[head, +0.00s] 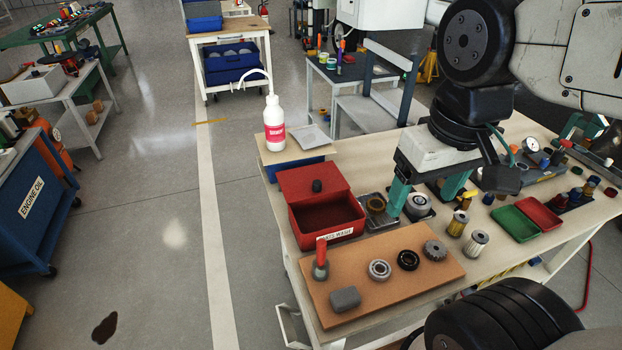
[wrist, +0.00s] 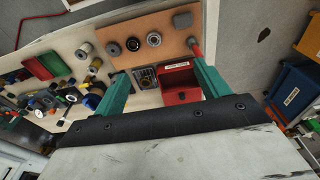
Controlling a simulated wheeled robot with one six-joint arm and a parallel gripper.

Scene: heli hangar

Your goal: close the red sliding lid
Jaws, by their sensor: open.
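The red box (head: 327,222) stands on the near left of the workbench, with a white label on its front. Its red sliding lid (head: 300,178) with a dark knob (head: 317,186) is slid toward the back, so the dark inside shows at the front. My gripper (head: 425,193) is open and empty, its green fingers pointing down to the right of the box, over the metal trays. In the wrist view the red box (wrist: 181,88) shows between the open fingers, nearer the right one; the lid is not clearly visible there.
A cork-coloured board (head: 390,275) with bearings, a grey block and a red-handled tool lies in front of the box. A white bottle (head: 274,123) stands behind it. Filters (head: 457,223) and green and red trays (head: 514,224) lie to the right.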

